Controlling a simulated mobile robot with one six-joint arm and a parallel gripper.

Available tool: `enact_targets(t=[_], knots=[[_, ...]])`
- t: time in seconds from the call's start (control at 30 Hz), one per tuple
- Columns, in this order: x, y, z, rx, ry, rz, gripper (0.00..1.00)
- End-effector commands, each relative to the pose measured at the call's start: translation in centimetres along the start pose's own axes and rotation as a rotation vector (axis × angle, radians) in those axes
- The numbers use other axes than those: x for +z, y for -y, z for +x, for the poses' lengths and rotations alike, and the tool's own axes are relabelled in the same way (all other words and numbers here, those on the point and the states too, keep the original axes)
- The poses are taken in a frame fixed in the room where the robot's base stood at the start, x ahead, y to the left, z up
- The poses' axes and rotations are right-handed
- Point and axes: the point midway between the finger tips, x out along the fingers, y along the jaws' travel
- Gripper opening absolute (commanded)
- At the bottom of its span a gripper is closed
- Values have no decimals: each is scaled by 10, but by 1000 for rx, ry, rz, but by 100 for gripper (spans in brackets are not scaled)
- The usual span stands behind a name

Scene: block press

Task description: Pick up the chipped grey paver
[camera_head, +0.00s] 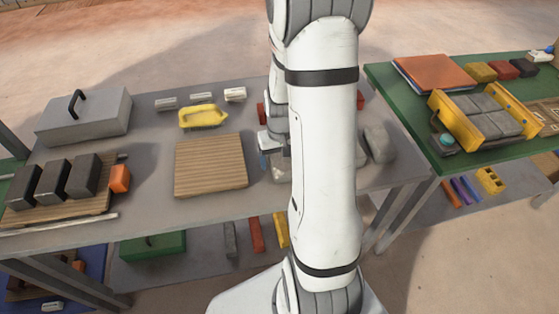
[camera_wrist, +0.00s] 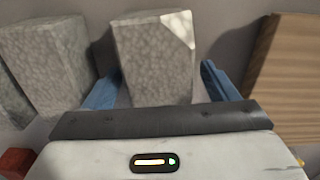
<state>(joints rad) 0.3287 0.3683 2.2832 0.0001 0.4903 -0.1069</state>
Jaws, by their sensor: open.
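The chipped grey paver (camera_wrist: 158,55) stands in the middle of the wrist view, with a pale broken patch at its upper right corner. My gripper (camera_wrist: 162,82) is open, with one blue finger on each side of this paver. I cannot tell whether either finger touches it. In the head view my arm hides most of the gripper, and a blue finger shows just left of the arm. A second grey paver (camera_wrist: 50,65) stands to the left in the wrist view, close to the left finger. Grey pavers (camera_head: 377,145) also show right of my arm in the head view.
A wooden board (camera_head: 211,166) lies left of my gripper on the grey table (camera_head: 140,200). Dark blocks (camera_head: 54,181) and an orange block (camera_head: 120,178) are further left. A green table (camera_head: 395,87) with a yellow press frame (camera_head: 460,125) stands at right.

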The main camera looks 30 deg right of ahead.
Motion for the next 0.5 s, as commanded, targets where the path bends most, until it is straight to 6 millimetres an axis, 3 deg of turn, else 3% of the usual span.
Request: enact_targets(t=[0.1,0.5], knots=[[0,0,0,0,0,1,80],[0,0,-1,0,0,1,47]])
